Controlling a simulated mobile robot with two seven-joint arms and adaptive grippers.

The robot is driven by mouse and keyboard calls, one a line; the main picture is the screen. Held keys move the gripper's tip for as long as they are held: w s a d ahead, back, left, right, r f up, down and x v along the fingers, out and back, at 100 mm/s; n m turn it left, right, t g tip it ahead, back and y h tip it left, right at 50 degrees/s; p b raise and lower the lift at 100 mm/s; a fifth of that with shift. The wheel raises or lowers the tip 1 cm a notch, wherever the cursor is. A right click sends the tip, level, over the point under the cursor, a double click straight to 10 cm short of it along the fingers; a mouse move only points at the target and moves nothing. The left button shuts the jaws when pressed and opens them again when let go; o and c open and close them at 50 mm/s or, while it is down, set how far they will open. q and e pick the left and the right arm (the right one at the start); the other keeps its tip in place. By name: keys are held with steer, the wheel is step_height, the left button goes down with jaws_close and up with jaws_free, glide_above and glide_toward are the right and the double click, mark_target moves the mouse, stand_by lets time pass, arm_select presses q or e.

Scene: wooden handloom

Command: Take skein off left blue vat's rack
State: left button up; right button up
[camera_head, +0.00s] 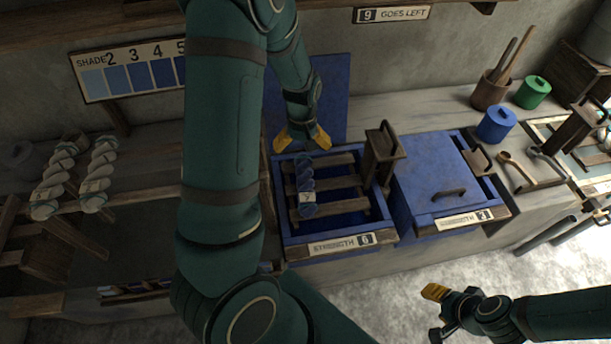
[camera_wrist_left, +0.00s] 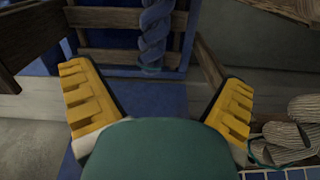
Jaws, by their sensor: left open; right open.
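A dark blue twisted skein (camera_head: 305,182) with a small numbered tag lies across the slatted wooden rack (camera_head: 345,183) of the left blue vat (camera_head: 292,236). The vat is open, with a strength label at its front. My left gripper (camera_head: 303,140) is open with yellow fingertips, above the vat's back edge, beyond the skein's far end. In the left wrist view the skein (camera_wrist_left: 157,30) hangs between and ahead of the open yellow fingers (camera_wrist_left: 158,95), apart from them. My right gripper (camera_head: 436,312) is open and empty over the floor at lower right.
The right blue vat (camera_head: 430,180) has its lid on. A wooden upright block (camera_head: 382,155) stands between the vats. Pale skeins (camera_head: 98,175) lie on a rack at left. Blue (camera_head: 497,124) and green (camera_head: 533,92) pots stand at right. My left arm hides part of the bench.

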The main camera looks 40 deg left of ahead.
mark_target(306, 180)
arm_select(q)
steer(key=f+b, duration=0.1)
steer(key=f, duration=0.4)
steer(key=f+b, duration=0.2)
steer(key=f, duration=0.4)
steer(key=shift+s+d+f, duration=0.1)
steer(key=shift+d+f, duration=0.05)
steer(key=shift+d, duration=0.05)
steer(key=shift+w+d+f+b, duration=0.15)
steer(key=shift+f+b, duration=0.1)
steer(key=shift+f, duration=0.65)
steer(key=shift+w+a+f+b, duration=0.1)
steer(key=shift+f+b, duration=0.1)
steer(key=shift+f, duration=0.7)
steer(key=shift+w+d+f+b, duration=0.15)
steer(key=shift+f+b, duration=0.1)
steer(key=shift+f, duration=0.65)
arm_select(e)
steer(key=f, duration=0.3)
steer(key=s+f, duration=0.1)
steer(key=f, duration=0.1)
steer(key=shift+s+f, duration=0.1)
steer(key=shift+f, duration=0.3)
arm_select(q)
steer(key=c, duration=1.4)
